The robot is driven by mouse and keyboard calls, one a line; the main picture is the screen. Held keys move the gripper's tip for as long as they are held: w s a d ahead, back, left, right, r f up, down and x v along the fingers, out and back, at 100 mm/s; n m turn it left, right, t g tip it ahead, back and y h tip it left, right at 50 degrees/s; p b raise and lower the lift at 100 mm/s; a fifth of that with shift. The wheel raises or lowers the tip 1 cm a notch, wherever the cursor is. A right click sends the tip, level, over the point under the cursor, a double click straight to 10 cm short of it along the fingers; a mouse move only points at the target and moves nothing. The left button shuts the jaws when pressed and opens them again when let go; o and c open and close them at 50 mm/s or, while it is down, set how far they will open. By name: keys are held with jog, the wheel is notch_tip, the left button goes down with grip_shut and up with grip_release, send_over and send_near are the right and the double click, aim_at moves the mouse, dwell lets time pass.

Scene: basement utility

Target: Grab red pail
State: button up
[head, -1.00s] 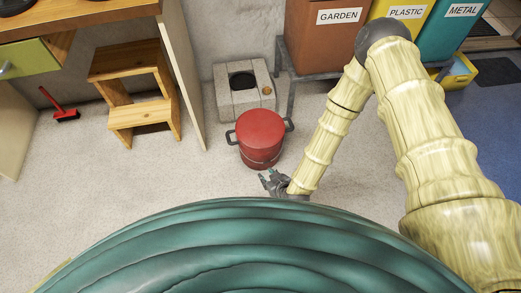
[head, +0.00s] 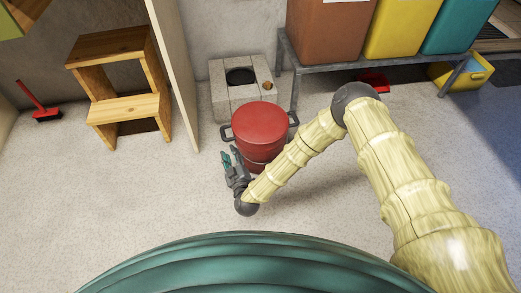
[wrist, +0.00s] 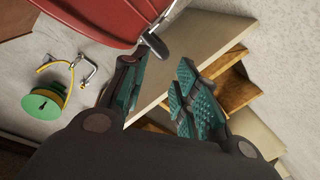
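The red pail (head: 260,128) stands upright on the floor in the head view, with a red lid and dark side handles. It also shows at the top of the wrist view (wrist: 112,22), with one dark handle (wrist: 155,44) sticking out near my fingers. My gripper (head: 231,163) is just left of and in front of the pail, below its left handle. In the wrist view my gripper (wrist: 160,92) has its teal-padded fingers apart with nothing between them. The handle lies just beyond the left fingertip; I cannot tell whether they touch.
A concrete block stove (head: 240,80) stands behind the pail. A wooden step stool (head: 122,95) and a panel edge (head: 172,70) are to the left. Bins on a metal rack (head: 380,60) stand behind right. A red dustpan (head: 372,82) lies under it. Floor at front left is clear.

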aim_at(223, 132)
jog(key=shift+t+h, duration=0.3)
jog(key=shift+t, duration=0.2)
jog(key=b+x, duration=0.2)
jog(key=x, duration=0.1)
jog(key=b+x, duration=0.2)
jog(key=x, duration=0.2)
jog(key=a+f+b+x, duration=0.1)
jog(key=b+x, duration=0.1)
jog(key=x, duration=0.2)
jog(key=shift+w+a+b, duration=0.2)
jog(key=shift+w+b, duration=0.15)
jog(key=shift+w, duration=0.05)
jog(key=shift+r, duration=0.15)
grip_shut()
